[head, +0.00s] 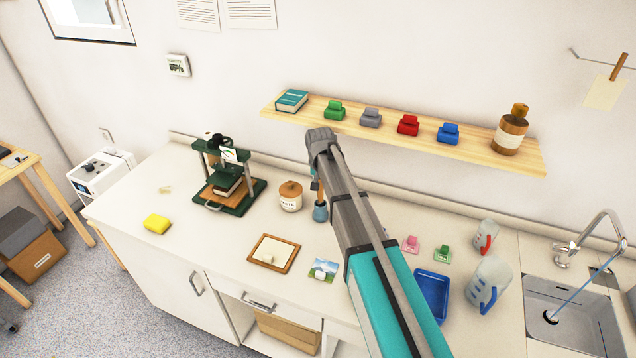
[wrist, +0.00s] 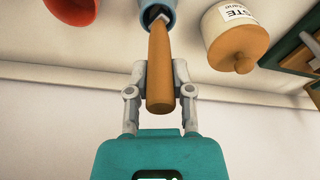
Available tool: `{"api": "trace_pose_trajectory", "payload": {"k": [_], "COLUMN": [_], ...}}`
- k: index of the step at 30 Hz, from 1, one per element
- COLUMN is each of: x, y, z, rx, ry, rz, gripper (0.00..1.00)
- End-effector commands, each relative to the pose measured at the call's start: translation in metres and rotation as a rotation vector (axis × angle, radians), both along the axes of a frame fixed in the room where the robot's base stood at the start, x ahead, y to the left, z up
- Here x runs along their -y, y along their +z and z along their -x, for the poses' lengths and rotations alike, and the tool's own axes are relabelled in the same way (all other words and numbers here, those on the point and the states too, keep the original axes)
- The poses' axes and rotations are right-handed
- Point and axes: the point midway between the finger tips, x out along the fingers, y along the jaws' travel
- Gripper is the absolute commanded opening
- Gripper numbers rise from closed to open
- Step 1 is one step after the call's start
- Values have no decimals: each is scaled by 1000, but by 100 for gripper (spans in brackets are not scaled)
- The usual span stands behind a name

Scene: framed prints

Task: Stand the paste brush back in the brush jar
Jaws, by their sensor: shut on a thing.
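The paste brush has an orange-brown wooden handle (wrist: 160,70), held between the two grey fingers of my gripper (wrist: 159,72) in the wrist view. Its metal end is at the mouth of the blue brush jar (wrist: 155,8) and partly inside it; the bristles are hidden. In the head view the jar (head: 320,213) stands on the counter, with a bit of the brush handle (head: 320,194) showing above it. My arm hides most of my gripper there. I cannot tell how deep the brush sits.
The labelled paste pot (head: 290,197) stands close to the left of the jar. A green press (head: 232,180) is farther left. A wooden shelf (head: 400,131) with stamps runs above. A red object (wrist: 72,5) shows near the jar in the wrist view.

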Motion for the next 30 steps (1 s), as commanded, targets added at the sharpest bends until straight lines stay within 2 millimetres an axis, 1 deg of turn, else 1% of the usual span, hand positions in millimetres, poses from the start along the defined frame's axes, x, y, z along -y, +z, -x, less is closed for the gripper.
{"api": "trace_pose_trajectory", "payload": {"k": [1, 6, 18, 19, 23, 24, 25, 26, 30], "x": [0, 0, 1, 1, 1, 1, 1, 1, 1], "y": [-4, -8, -8, -8, -8, -8, -8, -8, -8], "z": [0, 0, 0, 0, 0, 0, 0, -1, 0], "rx": [1, 1, 0, 0, 0, 0, 0, 0, 0], "ry": [0, 0, -1, -1, -1, -2, -2, -2, -2], "rz": [0, 0, 0, 0, 0, 0, 0, 0, 0], "gripper": [0, 0, 0, 31, 55, 63, 68, 69, 69]}}
